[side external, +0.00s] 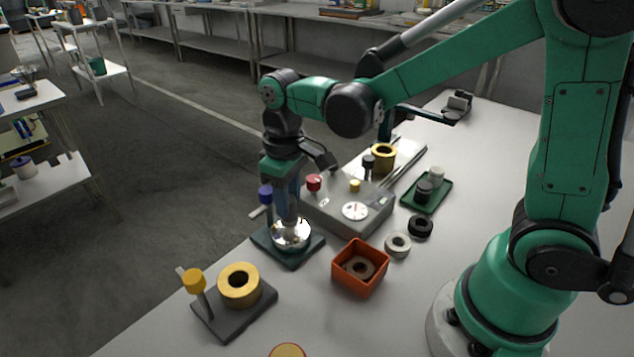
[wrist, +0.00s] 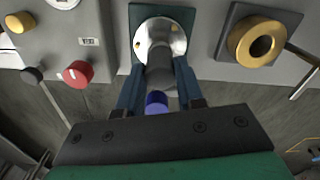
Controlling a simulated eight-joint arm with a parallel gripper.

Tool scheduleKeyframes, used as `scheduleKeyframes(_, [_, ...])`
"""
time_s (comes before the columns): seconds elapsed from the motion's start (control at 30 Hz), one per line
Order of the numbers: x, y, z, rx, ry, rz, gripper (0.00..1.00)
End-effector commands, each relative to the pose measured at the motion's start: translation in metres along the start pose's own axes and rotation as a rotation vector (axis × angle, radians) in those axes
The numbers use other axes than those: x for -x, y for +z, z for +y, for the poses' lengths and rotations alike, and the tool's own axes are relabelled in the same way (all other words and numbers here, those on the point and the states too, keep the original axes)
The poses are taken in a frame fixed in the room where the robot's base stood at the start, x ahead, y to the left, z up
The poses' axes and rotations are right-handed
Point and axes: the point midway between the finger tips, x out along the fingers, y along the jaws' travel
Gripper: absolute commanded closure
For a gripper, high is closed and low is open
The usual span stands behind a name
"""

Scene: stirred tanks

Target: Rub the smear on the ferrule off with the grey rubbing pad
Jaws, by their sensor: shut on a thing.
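The ferrule (side external: 291,238) is a shiny silver round piece on a dark green plate (side external: 272,251); it also shows in the wrist view (wrist: 178,40), on its plate (wrist: 190,14). My gripper (side external: 289,216) points down right over it. In the wrist view my gripper (wrist: 159,72) is shut on the grey rubbing pad (wrist: 159,54), a grey cylinder between its two blue fingers. The pad's lower end overlaps the ferrule; I cannot tell whether they touch. Small yellowish spots (wrist: 137,43) show on the ferrule; I cannot tell whether these are the smear.
A blue-purple knob (side external: 265,194) stands close beside the ferrule. A grey control box (side external: 375,222) with a red knob (side external: 314,182) is behind. A brass ring (side external: 240,285) on a dark plate, an orange box (side external: 345,277), loose rings and a green tray (side external: 442,203) stand around.

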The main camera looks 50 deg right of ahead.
Motion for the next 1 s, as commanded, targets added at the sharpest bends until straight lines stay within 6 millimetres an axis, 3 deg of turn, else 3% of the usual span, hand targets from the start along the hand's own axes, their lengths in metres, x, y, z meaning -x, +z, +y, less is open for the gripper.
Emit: scheduleKeyframes(1.0, [-0.018,-0.001,0.0,0.0,0.0,0.0,1.0])
